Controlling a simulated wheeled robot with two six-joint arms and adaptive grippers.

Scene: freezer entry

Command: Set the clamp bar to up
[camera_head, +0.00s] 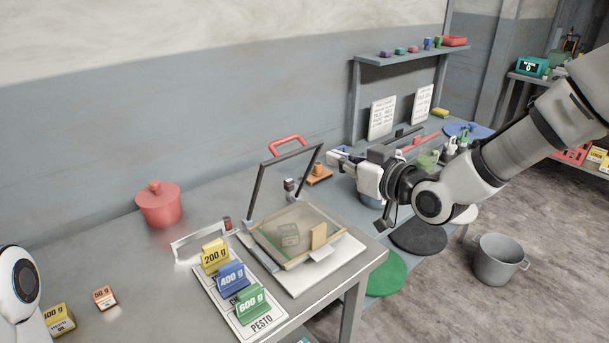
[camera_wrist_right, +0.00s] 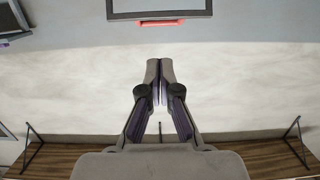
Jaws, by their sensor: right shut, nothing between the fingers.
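The clamp bar (camera_head: 262,183) is a dark frame with a red handle (camera_head: 287,141) at its top. It stands raised above a pale bench device (camera_head: 335,262) with a clear bag-like sheet on it. In the right wrist view the bar (camera_wrist_right: 160,15) and its red handle (camera_wrist_right: 160,23) show at the top edge. My right gripper (camera_head: 335,158) is just right of the bar in the head view, shut and empty; its closed fingertips (camera_wrist_right: 160,65) show in the wrist view. It appears apart from the handle. My left gripper is outside the view.
Yellow, blue and green weight signs (camera_head: 231,277) stand on a card left of the device. A red pot (camera_head: 158,204) is at the wall. A wall shelf (camera_head: 400,60) holds small coloured items. A grey bucket (camera_head: 498,260) stands on the floor. The left worktop (camera_head: 130,270) has free room.

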